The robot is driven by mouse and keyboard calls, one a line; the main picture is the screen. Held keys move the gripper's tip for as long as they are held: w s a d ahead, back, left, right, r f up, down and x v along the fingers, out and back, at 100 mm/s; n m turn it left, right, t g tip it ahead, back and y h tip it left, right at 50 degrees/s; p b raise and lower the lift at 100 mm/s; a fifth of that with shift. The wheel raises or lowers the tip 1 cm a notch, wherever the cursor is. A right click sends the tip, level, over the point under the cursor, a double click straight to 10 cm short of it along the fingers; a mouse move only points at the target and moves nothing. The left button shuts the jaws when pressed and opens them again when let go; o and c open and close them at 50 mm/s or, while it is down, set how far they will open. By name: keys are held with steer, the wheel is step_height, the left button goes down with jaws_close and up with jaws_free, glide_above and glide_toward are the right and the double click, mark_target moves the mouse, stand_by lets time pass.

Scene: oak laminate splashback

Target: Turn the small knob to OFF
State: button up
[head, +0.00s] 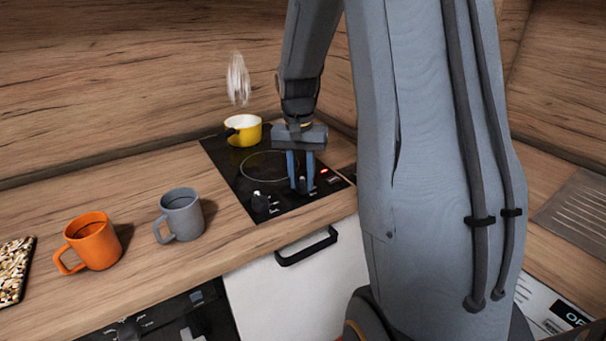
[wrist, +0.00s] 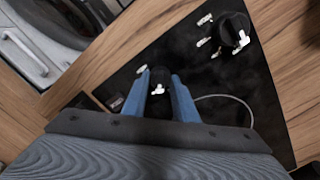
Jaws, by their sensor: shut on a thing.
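The small knob (head: 302,187) is black and stands near the front edge of the black cooktop (head: 225,150). In the wrist view the small knob (wrist: 158,104) shows a white mark and sits between my two blue fingers. My gripper (head: 301,186) points down over it and is shut on it; the gripper also fills the lower wrist view (wrist: 160,80). The fingers hide much of the knob and its labels, so I cannot read its setting. A red light (head: 323,171) glows to the right of the knob.
A second, larger-looking knob (head: 260,202) stands left of my gripper; it shows in the wrist view too (wrist: 234,28). A yellow pot (head: 243,130) steams at the back of the cooktop. A grey mug (head: 182,214) and an orange mug (head: 93,241) stand on the counter at left.

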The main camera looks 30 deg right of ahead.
mark_target(301, 180)
steer(key=n+p, duration=0.2)
steer(key=n, duration=0.1)
steer(key=shift+r+n, duration=0.1)
steer(key=shift+n, duration=0.2)
steer(key=shift+n+p, duration=0.9)
steer(key=shift+n, duration=0.6)
steer(key=o, duration=1)
steer(key=shift+o, duration=0.2)
steer(key=r, duration=0.3)
steer(key=r+b, duration=0.1)
steer(key=r, duration=0.3)
steer(key=shift+a+r, duration=0.2)
steer(key=shift+r, duration=0.1)
